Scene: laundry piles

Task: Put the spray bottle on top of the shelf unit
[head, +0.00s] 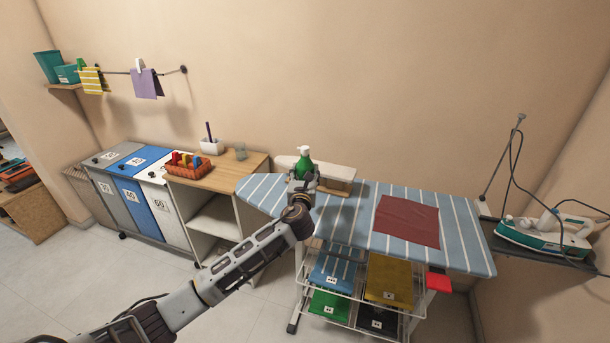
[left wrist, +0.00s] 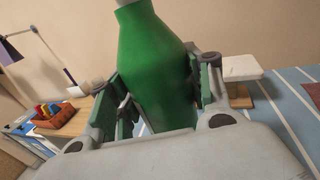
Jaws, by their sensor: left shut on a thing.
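The green spray bottle (head: 304,164) with a white top is in my left gripper (head: 303,182), over the left part of the ironing board in the head view. In the left wrist view the green bottle (left wrist: 156,65) stands between the two fingers of my left gripper (left wrist: 160,95), which is shut on it. The bottle looks roughly upright, a little tilted in the wrist view. The shelf unit (head: 230,166) with a wooden top stands to the left of the ironing board. My right gripper is not in view.
On the shelf unit's top are an orange basket (head: 189,168) with colored items, a white holder (head: 212,147) and a glass (head: 241,151). The top's front right is clear. The striped ironing board (head: 355,215) bears a red cloth (head: 407,221). An iron (head: 555,230) stands at right.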

